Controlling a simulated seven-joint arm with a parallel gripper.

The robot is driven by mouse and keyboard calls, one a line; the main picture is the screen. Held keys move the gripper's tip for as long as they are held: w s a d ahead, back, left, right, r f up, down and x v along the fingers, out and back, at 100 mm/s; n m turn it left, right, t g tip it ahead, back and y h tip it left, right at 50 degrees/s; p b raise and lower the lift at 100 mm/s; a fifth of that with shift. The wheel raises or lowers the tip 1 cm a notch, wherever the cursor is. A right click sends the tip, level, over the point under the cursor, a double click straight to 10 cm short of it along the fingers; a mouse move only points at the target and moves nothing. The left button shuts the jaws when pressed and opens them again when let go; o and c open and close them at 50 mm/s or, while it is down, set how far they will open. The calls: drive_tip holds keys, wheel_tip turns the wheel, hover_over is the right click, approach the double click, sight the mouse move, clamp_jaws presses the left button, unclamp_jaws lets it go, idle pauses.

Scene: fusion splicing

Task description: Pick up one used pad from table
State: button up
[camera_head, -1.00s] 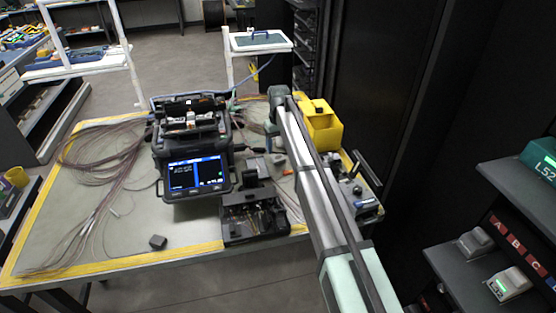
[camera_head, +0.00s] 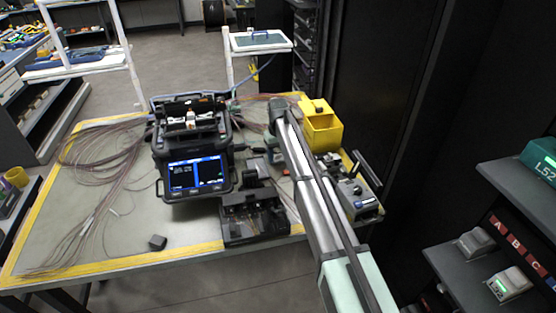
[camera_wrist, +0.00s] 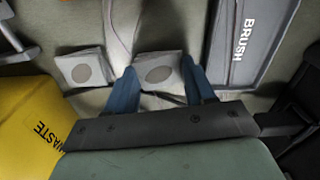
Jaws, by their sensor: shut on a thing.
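Two square whitish pads, each with a round grey-brown spot, show in the wrist view. One pad (camera_wrist: 158,74) sits between the two blue fingertips of my gripper (camera_wrist: 160,84), which is shut on it. It looks to be at or close to the table surface; I cannot tell whether it is lifted. The other pad (camera_wrist: 86,69) lies on the table just left of the fingers, apart from them. In the head view my arm hides the gripper and the held pad.
A yellow bin marked WASTE (camera_wrist: 28,118) stands close on the left in the wrist view, and behind my arm in the head view (camera_head: 322,128). A grey tray marked BRUSH (camera_wrist: 238,62) is close on the right. The splicer (camera_head: 193,150) stands left of my arm.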

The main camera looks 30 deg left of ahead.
drive_tip(key=shift+c, duration=0.8)
